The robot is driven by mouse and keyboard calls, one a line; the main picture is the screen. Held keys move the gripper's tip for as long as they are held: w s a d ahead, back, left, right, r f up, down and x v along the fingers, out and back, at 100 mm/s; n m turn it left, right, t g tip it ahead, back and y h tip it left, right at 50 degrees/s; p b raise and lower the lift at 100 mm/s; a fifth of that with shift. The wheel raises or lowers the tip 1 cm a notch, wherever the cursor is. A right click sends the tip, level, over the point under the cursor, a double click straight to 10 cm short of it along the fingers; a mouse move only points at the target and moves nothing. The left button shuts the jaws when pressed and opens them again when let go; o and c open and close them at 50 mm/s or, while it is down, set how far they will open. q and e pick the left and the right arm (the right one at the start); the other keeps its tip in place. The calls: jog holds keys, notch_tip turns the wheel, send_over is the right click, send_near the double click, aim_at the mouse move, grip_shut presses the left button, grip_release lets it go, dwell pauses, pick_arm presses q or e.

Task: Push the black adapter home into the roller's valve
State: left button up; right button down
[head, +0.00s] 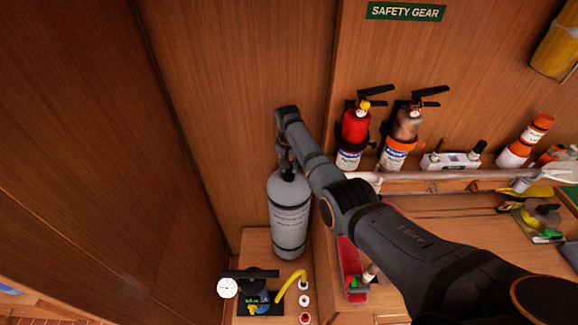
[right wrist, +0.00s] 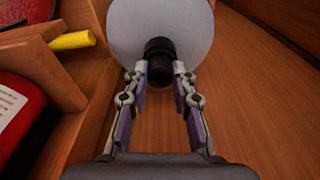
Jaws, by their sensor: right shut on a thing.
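The roller (head: 289,215) is a grey cylinder with dark lettering, standing upright in the corner by the wooden wall. Its pale round end (right wrist: 190,22) fills the top of the right wrist view. My right gripper (head: 286,166) is above the roller's top end, fingers pointing down at it. In the right wrist view its fingertips (right wrist: 160,78) are shut on the black adapter (right wrist: 160,50), which lies in front of the round end. The valve is hidden behind the adapter, so I cannot tell how deep the adapter sits. My left gripper is out of view.
A pump with a gauge (head: 228,288) and yellow hose (head: 291,285) stands at the bottom, beside small round fittings (head: 304,300). A red extinguisher (head: 355,127) and a brown one (head: 406,126) hang on the wall. A wooden ledge with a yellow object (right wrist: 72,41) is close at left.

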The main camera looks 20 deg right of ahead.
jog(key=shift+f, duration=0.1)
jog(key=c, duration=1.3)
grip_release()
jog(key=shift+o, duration=0.5)
jog(key=o, duration=0.5)
